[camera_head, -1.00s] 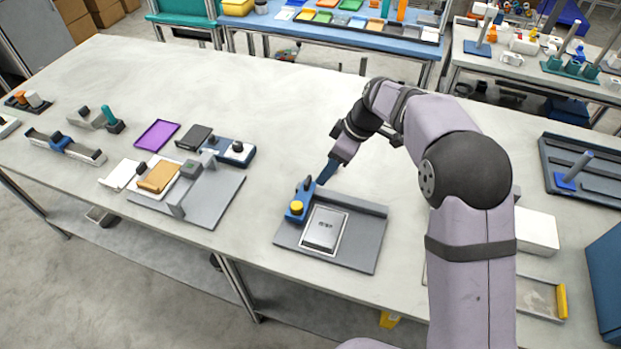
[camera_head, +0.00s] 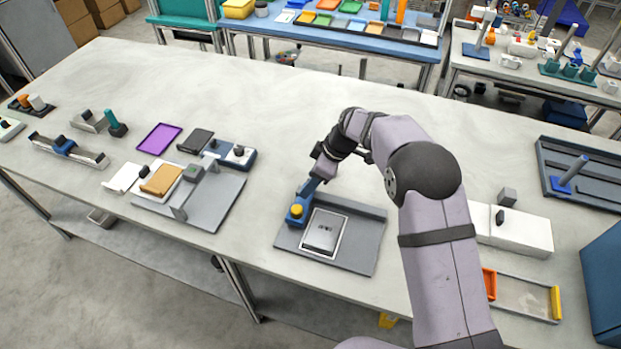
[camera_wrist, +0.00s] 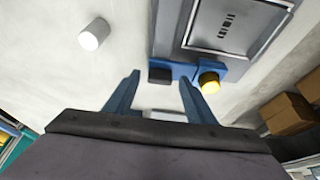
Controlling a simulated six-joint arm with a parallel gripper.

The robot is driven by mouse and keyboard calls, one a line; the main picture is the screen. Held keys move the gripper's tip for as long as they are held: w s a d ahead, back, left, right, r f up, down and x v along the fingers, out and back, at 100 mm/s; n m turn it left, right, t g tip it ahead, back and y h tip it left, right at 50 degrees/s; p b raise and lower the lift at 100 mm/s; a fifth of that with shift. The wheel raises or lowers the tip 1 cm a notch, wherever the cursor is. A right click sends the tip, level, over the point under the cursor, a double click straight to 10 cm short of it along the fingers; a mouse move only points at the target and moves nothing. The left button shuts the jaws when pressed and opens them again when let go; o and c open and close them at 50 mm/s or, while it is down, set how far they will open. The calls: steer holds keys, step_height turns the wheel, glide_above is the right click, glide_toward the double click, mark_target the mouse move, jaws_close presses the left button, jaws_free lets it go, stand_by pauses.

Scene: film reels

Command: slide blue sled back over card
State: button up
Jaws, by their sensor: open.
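The blue sled (camera_head: 296,217) with a yellow knob (camera_head: 296,210) stands at the left edge of the grey base plate (camera_head: 357,255). The silver-framed card (camera_head: 324,231) lies uncovered to the right of the sled. My gripper (camera_head: 306,190) is open, its blue fingers down at the sled's far end, hiding the sled's dark knob in the head view. In the wrist view the sled (camera_wrist: 184,67) shows with its black knob (camera_wrist: 160,75) between the fingertips, with no clear grip on it. The yellow knob (camera_wrist: 209,82) is outside the right finger.
A raised grey bar (camera_head: 350,204) runs along the plate's far edge. A second grey fixture (camera_head: 215,205) with an orange block (camera_head: 161,180) stands to the left. White boxes (camera_head: 520,233) and a shallow tray (camera_head: 525,297) are right of my arm. The table behind the plate is clear.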

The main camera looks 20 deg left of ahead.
steer(key=shift+a+f, duration=0.2)
steer(key=shift+f, duration=0.15)
jaws_close()
steer(key=d+b, duration=0.8)
steer(key=d, duration=1)
steer(key=shift+d, duration=0.2)
jaws_free()
steer(key=shift+d, duration=0.2)
steer(key=shift+a, duration=0.1)
steer(key=b+v, duration=0.1)
steer(key=v, duration=0.6)
steer(key=shift+r+b, duration=0.15)
steer(key=shift+b, duration=0.25)
